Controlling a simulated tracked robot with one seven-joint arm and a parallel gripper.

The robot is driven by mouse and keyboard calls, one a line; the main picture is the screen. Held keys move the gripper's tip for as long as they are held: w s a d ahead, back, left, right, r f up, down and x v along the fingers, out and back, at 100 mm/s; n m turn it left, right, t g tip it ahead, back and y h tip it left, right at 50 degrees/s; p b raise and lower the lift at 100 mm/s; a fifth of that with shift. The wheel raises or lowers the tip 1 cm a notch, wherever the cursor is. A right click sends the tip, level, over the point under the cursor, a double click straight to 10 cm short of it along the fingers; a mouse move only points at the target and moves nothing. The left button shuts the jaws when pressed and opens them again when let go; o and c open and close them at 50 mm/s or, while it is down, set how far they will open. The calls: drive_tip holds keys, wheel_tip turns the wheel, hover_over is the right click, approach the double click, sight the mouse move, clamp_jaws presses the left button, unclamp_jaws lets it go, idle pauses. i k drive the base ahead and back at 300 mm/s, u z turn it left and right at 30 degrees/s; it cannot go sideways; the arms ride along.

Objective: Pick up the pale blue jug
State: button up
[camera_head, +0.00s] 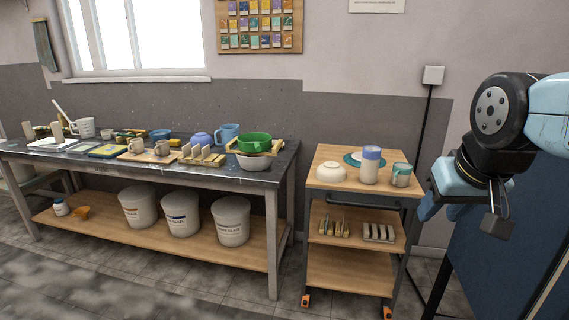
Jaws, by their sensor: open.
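The pale blue jug (228,132) stands upright near the back right of the long dark-topped table (262,179). Its lower part is partly hidden behind the green vessel (255,143) and a wooden piece in front of it. A blue-violet rounded bowl (201,139) sits just to its left. My gripper (464,213) hangs at the right of the picture, open and empty. It is well apart from the jug, with the wooden trolley between them in the picture.
The green vessel sits over a white bowl (254,162) at the table's right end. A wooden rack (203,156) stands in front of the blue-violet bowl. The trolley (331,189) carries a bowl, a cylinder and a mug. Floor in front is clear.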

sight(229, 132)
drive_tip(key=z, duration=0.1)
drive_tip(key=i, duration=0.9)
drive_tip(key=u, duration=2)
drive_tip(key=i, duration=2.9)
drive_tip(key=z, duration=1)
